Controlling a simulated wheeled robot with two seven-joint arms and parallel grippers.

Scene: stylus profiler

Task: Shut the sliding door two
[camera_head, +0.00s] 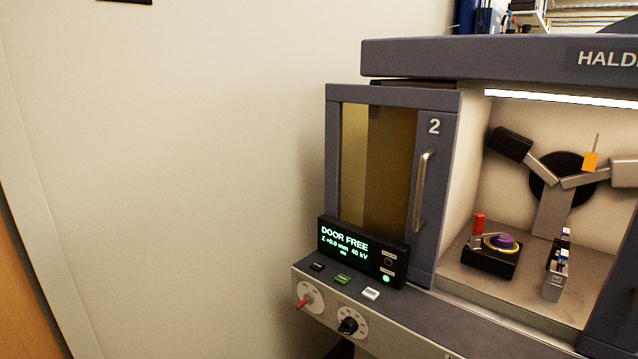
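The sliding door two (447,190) is a dark grey framed panel with an amber window and a "2" near its top right corner. It stands at the left side of the cabinet, and the chamber to its right is open. Its upright metal handle (423,192) is on the right part of the frame. The display box in front hides the door's lower left part. Neither of my grippers is in view.
A display box (362,251) reading "DOOR FREE" stands on the control ledge (420,325), with buttons and knobs nearby. Inside the chamber are a black stage (491,262) with a purple piece, a small grey holder (554,285) and a jointed arm mechanism. Plain wall fills the left.

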